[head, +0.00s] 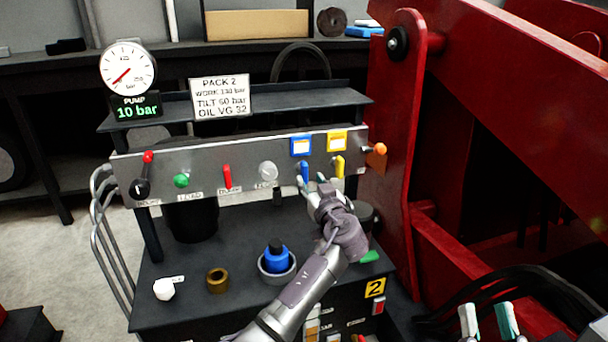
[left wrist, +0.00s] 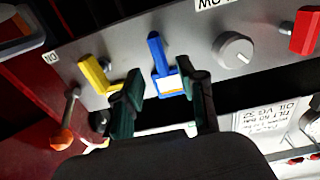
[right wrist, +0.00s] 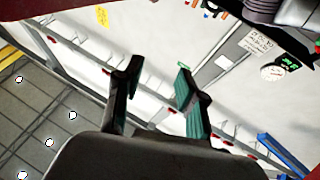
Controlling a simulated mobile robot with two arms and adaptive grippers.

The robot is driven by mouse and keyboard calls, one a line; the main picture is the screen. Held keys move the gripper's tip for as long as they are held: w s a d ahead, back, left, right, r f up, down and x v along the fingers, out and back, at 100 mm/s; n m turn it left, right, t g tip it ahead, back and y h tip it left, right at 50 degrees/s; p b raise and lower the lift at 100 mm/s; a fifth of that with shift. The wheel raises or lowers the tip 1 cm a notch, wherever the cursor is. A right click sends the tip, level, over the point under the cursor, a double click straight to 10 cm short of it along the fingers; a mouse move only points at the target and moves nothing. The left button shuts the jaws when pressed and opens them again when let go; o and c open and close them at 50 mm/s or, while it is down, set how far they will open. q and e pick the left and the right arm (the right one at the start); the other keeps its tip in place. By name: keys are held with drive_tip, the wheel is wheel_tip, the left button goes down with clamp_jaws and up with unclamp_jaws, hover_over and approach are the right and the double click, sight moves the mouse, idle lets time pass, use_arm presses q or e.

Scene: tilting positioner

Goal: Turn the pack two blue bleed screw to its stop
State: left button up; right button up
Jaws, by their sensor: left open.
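The pack two blue bleed screw (head: 304,170) is a small blue handle on the grey front panel (head: 225,182), below a blue-framed tag (head: 301,145). In the left wrist view the blue handle (left wrist: 157,52) appears upside down, with its tag (left wrist: 169,86) below it. My left gripper (head: 317,186) is open in front of the handle; its fingers (left wrist: 160,75) lie on either side of the handle and tag in the picture. Contact cannot be told. My right gripper (head: 488,318) is open and empty at lower right, away from the panel; it also shows in the right wrist view (right wrist: 157,75).
A yellow handle (head: 339,167) sits close right of the blue one, with an orange-tipped lever (head: 376,150) beyond. A red frame (head: 397,140) rises on the right.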

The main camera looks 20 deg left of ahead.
sight(306, 174)
use_arm(q)
drive_tip(key=x, duration=0.4)
drive_tip(key=shift+w+a+b, duration=0.25)
drive_tip(key=shift+w+b, duration=0.05)
drive_tip(key=shift+b, duration=0.1)
drive_tip(key=shift+x, duration=0.75)
use_arm(e)
drive_tip(key=s+r+t, duration=0.1)
drive_tip(key=r, duration=0.1)
drive_tip(key=s+r+t+y, duration=0.1)
drive_tip(key=s+r+t, duration=0.1)
drive_tip(key=shift+s+d+r, duration=0.1)
drive_tip(key=shift+s+d, duration=0.05)
drive_tip(key=shift+s, duration=0.1)
use_arm(q)
clamp_jaws()
